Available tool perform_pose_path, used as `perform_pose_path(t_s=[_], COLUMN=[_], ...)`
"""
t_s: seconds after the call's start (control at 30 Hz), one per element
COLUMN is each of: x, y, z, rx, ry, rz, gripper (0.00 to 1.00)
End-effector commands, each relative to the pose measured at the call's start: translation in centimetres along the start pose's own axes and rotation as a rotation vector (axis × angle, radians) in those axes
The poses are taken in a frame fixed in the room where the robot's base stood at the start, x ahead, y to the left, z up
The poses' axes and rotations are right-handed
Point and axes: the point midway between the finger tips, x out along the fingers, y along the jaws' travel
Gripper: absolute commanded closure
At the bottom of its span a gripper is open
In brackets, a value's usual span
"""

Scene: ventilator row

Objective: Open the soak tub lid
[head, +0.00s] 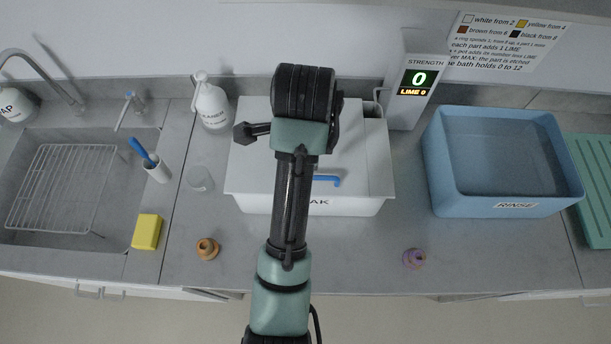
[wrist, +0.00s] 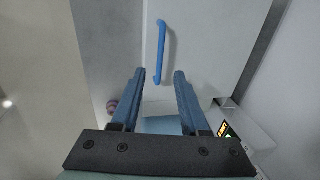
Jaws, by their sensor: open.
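The white soak tub (head: 350,207) stands on the counter in the middle of the head view. Its flat white lid (head: 370,160) lies closed on top and also fills much of the wrist view (wrist: 205,50). A blue bar handle (head: 327,180) is on the lid near the front edge, partly hidden by my arm. The handle shows in the wrist view (wrist: 160,52), just beyond my fingertips. My gripper (wrist: 160,72) is open and empty, with the handle apart from both fingers. In the head view my arm hides the fingers.
A blue rinse tub (head: 515,205) and a strength display post (head: 413,85) stand right of the soak tub. A brown part (head: 207,249) and a purple part (head: 414,259) lie on the front counter.

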Motion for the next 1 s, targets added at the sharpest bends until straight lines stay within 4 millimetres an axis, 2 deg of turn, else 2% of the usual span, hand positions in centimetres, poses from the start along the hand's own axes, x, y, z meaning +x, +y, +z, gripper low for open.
perform_pose_path(t_s=[0.03,0.13,0.4,0.5,0.87,0.9,1.0], x=[1.4,2.5,7.1,8.0,8.8,8.7,8.7], y=[0.1,0.1,0.0,0.0,-0.1,-0.1,-0.1], z=[0.0,0.0,0.0,0.0,0.0,0.0,0.0], rx=[0.0,-0.002,-0.001,-0.001,-0.001,-0.001,-0.001], ry=[0.0,0.001,0.0,0.0,0.0,0.0,0.0], rz=[-0.001,0.006,0.002,0.0,-0.002,-0.002,-0.002], gripper=[0.55,0.55,0.55,0.55,0.55,0.57,0.75])
